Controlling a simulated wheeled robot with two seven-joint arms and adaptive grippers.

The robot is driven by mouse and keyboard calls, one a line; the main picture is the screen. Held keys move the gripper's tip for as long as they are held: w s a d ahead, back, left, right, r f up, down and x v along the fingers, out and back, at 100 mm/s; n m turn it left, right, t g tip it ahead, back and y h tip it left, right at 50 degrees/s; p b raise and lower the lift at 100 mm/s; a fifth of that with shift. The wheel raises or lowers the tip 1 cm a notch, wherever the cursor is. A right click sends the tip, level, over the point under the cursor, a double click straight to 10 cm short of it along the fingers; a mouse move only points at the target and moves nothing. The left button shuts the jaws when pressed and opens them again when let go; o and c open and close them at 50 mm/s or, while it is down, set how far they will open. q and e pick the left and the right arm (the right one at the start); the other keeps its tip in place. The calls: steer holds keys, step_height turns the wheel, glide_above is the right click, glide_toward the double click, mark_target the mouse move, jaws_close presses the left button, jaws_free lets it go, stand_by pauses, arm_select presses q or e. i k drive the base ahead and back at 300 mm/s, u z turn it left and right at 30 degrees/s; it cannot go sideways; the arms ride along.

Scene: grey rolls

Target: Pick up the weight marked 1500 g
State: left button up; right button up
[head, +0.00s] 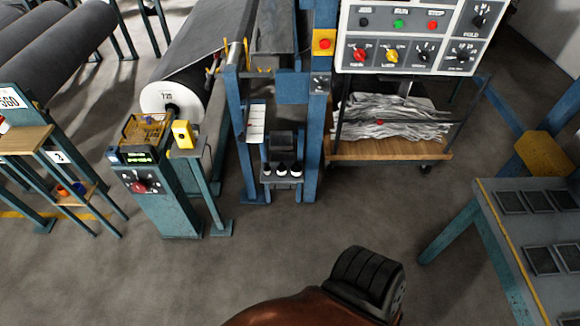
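Three small dark weights with pale faces (282,170) stand in a row on a small shelf low on a blue stand, in the middle of the head view. Their markings are too small to read, so I cannot tell which one is marked 1500 g. Neither of my grippers shows in this view.
A teal control post (158,205) stands left of the blue stand, near a large grey roll (190,75). A wooden cart (390,151) with shredded material and a control panel (410,38) are to the right. A grey table (500,235) stands far right.

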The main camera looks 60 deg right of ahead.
mark_target(296, 169)
steer(key=z, duration=0.45)
steer(key=i, duration=0.75)
steer(key=z, duration=0.65)
